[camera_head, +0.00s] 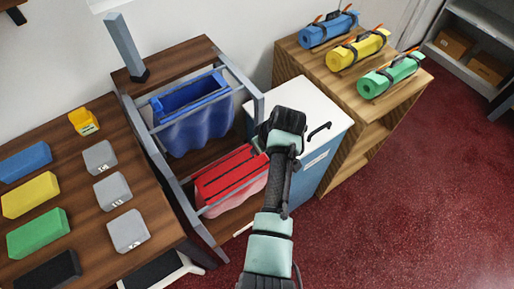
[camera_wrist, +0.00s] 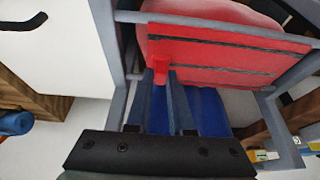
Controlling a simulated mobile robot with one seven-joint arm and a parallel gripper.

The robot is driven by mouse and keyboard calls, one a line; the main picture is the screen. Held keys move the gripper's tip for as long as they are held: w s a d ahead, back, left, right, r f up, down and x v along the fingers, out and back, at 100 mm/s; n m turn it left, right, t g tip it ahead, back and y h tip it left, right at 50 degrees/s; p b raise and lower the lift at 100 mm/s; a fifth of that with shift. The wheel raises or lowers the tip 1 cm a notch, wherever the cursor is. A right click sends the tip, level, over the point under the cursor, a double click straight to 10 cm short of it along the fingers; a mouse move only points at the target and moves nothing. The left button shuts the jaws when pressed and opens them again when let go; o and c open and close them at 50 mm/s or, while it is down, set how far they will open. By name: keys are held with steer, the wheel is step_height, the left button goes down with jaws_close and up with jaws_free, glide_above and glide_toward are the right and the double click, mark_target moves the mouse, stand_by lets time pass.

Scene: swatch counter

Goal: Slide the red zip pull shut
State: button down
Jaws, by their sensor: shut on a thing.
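The red bag (camera_head: 224,178) hangs in the lower part of the grey frame, its top marked by dark lengthwise lines. In the wrist view the red bag top (camera_wrist: 225,55) fills the upper right. My gripper (camera_wrist: 161,82) is shut on the small red zip pull (camera_wrist: 160,66), at the left end of the lower dark line. In the head view my gripper (camera_head: 270,138) is at the bag's right end, and the pull is hidden behind it. I cannot tell how far the zip is open.
An open blue bag (camera_head: 188,97) hangs behind the red one in the grey frame (camera_head: 152,160). A white-topped cabinet (camera_head: 325,112) with a black handle (camera_head: 319,131) stands close right. Rolled mats lie on a wooden shelf (camera_head: 345,85); coloured blocks lie on the left table (camera_head: 75,150).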

steer(key=c, duration=0.8)
jaws_free()
steer(key=shift+w+d, duration=0.15)
steer(key=shift+d, duration=0.15)
steer(key=shift+a, duration=0.1)
steer(key=v, duration=1.3)
steer(key=shift+p, duration=0.4)
steer(key=shift+r, duration=0.1)
steer(key=w+r+m+t+h, duration=0.15)
steer(key=r+t, duration=0.25)
steer(key=r, duration=0.5)
steer(key=w+r+m+t, duration=0.1)
steer(key=w+r+t, duration=0.25)
steer(key=r, duration=0.65)
steer(key=w+r+m+t+h, duration=0.15)
steer(key=r+t, duration=0.25)
steer(key=r, duration=0.5)
steer(key=s+a+r+m+t, duration=0.1)
steer(key=s+r+t, duration=0.5)
steer(key=r, duration=0.8)
steer(key=s+a+r+m+t, duration=0.1)
steer(key=s+a+r+t, duration=0.2)
steer(key=s+r+t, duration=0.3)
steer(key=s+r, duration=0.5)
steer(key=r, duration=0.3)
steer(key=shift+s+m+p, duration=0.3)
steer(key=shift+s+m, duration=0.05)
steer(key=shift+m, duration=0.05)
